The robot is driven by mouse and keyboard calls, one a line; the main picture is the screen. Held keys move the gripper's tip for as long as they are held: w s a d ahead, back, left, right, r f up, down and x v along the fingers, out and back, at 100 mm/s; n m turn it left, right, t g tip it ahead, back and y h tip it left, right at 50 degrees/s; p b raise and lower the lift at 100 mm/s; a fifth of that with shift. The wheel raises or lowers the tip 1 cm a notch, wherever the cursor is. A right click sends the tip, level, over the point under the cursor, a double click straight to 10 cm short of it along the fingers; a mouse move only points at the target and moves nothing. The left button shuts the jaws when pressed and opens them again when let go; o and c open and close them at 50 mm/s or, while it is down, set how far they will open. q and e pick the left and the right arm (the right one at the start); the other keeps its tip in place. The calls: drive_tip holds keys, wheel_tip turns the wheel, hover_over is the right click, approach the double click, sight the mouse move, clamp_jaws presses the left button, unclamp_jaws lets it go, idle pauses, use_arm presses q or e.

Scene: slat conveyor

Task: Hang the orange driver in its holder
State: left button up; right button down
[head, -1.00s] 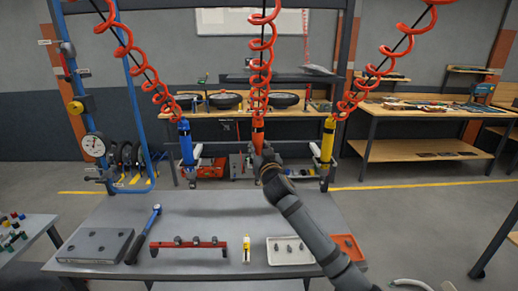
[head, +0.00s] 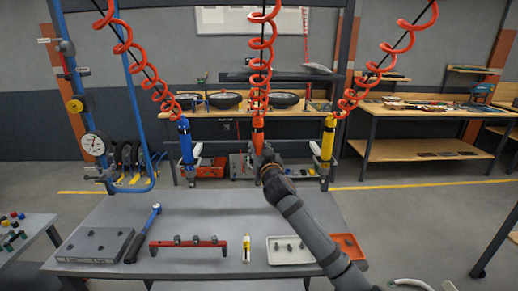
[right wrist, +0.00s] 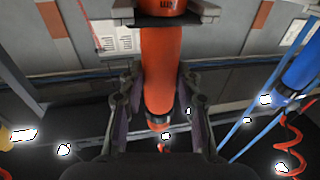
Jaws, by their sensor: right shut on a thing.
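The orange driver (head: 258,137) hangs upright below the middle coiled hose. My right gripper (head: 266,158) is shut on it from the right side, over the lower part of the driver. In the right wrist view the driver's orange body (right wrist: 160,72) runs between the two fingers (right wrist: 158,105). Grey parts flank the driver's end at the top of that view; I cannot tell whether they belong to a holder. The driver's own holder is largely hidden behind my gripper in the head view. My left gripper is not in view.
A blue driver (head: 185,142) stands left and a yellow driver (head: 327,140) right, each at a grey bracket. Below, the table (head: 215,207) carries a grey block (head: 95,244), a torque wrench (head: 143,233), a red rack (head: 188,243), a white tray (head: 290,250) and an orange tray (head: 347,246).

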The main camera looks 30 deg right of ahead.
drive_tip(key=c, duration=0.8)
unclamp_jaws()
drive_tip(key=shift+s+r, duration=0.1)
drive_tip(key=shift+c, duration=0.2)
drive_tip(key=v, duration=1.2)
drive_tip(key=shift+a, duration=0.1)
